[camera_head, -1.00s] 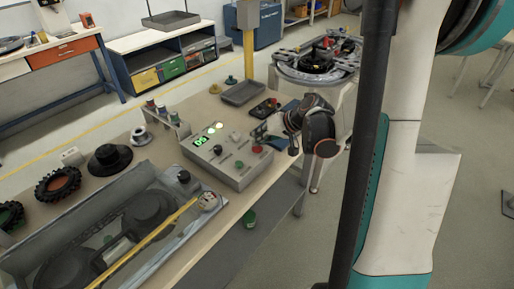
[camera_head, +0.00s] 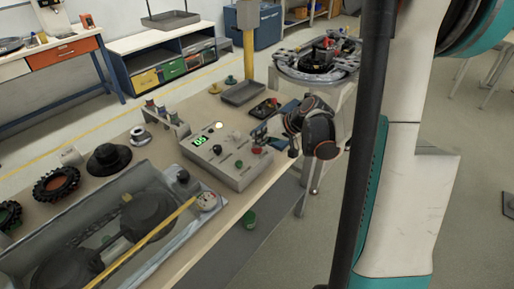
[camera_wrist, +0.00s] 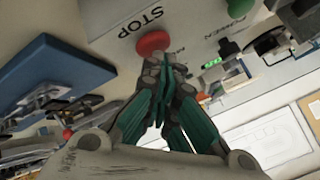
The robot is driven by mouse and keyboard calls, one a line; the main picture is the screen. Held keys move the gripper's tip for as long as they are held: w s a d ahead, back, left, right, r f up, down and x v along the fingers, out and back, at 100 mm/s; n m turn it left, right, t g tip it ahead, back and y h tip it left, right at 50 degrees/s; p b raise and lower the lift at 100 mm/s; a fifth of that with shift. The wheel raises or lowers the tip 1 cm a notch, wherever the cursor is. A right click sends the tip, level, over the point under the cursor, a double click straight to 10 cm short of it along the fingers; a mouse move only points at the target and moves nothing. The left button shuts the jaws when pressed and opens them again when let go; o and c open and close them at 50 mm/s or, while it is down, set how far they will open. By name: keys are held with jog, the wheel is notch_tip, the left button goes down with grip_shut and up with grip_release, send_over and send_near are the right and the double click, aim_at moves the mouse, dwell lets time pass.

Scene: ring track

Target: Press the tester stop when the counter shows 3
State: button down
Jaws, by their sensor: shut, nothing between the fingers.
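The tester box (camera_head: 228,166) is a grey control box on the bench, with a small lit green display (camera_head: 200,141) whose digits are too small to read surely. The red stop button (camera_wrist: 153,43) lies under the printed word STOP in the wrist view. It also shows in the head view (camera_head: 257,150). My gripper (camera_wrist: 165,62) is shut and empty, its fingertips right at the lower edge of the red button. I cannot tell whether they touch it. The display also shows in the wrist view (camera_wrist: 211,63), its digits unclear.
A dark phone-like device (camera_head: 265,107) and a grey tray (camera_head: 244,92) lie behind the box. A long trough with a yellow bar (camera_head: 150,238) stands in front-left.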

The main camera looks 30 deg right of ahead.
jog(key=shift+r, duration=0.15)
jog(key=shift+r+p, duration=0.7)
jog(key=shift+r, duration=0.1)
jog(key=shift+r, duration=0.1)
notch_tip(320, 180, up, 5)
jog(key=p, duration=0.3)
jog(key=shift+p, duration=0.3)
dwell(0.3)
